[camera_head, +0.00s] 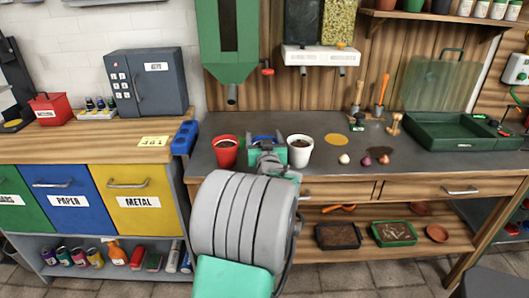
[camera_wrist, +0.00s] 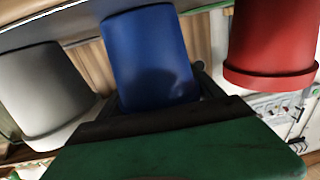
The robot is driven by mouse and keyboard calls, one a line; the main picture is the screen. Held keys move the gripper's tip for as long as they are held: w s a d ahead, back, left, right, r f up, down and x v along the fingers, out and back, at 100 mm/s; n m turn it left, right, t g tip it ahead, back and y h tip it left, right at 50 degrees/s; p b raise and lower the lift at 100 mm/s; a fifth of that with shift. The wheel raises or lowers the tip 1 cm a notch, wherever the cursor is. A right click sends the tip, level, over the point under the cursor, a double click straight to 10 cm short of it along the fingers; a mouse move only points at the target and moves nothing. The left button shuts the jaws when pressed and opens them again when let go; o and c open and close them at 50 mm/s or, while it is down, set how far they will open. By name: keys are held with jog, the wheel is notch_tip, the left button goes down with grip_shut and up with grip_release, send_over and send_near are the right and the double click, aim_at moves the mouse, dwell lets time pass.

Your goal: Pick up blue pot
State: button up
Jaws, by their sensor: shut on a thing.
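The blue pot (camera_wrist: 150,50) stands large in the centre of the wrist view, between the dark fingers of my gripper (camera_wrist: 156,90). My gripper is shut on it. In the head view only a bit of the blue pot's rim (camera_head: 262,138) shows; my gripper and arm hide the rest. I cannot tell whether the blue pot touches the counter.
The grey counter (camera_head: 340,182) also holds small bulbs (camera_head: 366,160), hand tools and an open green case (camera_head: 450,130) to the right. A blue bin (camera_head: 184,138) sits at the left edge. A green dispenser (camera_head: 229,45) hangs above the pots.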

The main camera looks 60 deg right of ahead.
jog(key=c, duration=0.4)
jog(key=shift+r, duration=0.15)
